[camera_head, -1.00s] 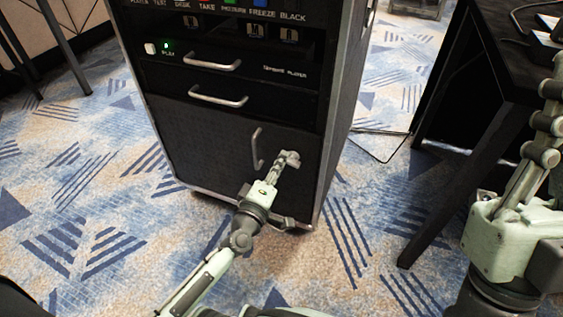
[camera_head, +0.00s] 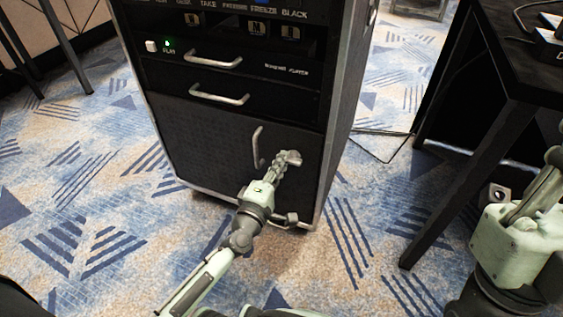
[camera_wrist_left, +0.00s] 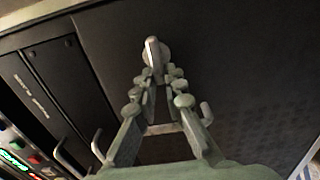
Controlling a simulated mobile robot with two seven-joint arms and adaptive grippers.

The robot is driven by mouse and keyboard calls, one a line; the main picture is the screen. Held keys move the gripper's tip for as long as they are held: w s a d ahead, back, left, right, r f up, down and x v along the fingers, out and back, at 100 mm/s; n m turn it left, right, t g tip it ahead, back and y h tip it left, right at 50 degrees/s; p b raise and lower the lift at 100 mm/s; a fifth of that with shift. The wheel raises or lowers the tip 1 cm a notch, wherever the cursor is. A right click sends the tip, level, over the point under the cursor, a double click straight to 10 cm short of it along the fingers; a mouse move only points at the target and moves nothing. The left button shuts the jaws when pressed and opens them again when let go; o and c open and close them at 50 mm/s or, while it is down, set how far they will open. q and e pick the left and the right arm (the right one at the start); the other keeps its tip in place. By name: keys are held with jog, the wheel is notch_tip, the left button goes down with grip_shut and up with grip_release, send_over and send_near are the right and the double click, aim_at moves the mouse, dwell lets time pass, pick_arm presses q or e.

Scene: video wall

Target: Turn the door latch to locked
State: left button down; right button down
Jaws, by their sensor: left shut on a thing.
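The door latch (camera_head: 294,157) is a small grey lever on the black lower door (camera_head: 205,140) of the rack cabinet, right of the door's vertical pull handle (camera_head: 257,148). My left gripper (camera_head: 281,163) is at the latch, its fingers shut on it. In the left wrist view the latch (camera_wrist_left: 152,53) stands out from the door between the fingertips of my left gripper (camera_wrist_left: 158,79), which hide its near end. My right arm is at the right edge of the head view; its fingers are not clear there.
Two drawers with bar handles (camera_head: 217,97) sit above the door. A black table (camera_head: 490,140) stands to the right of the cabinet. Patterned carpet (camera_head: 80,190) is open on the left and in front.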

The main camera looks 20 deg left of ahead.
pick_arm(q)
jog(key=c, duration=1.6)
grip_release()
jog(key=s, duration=1.2)
jog(key=shift+a, duration=0.2)
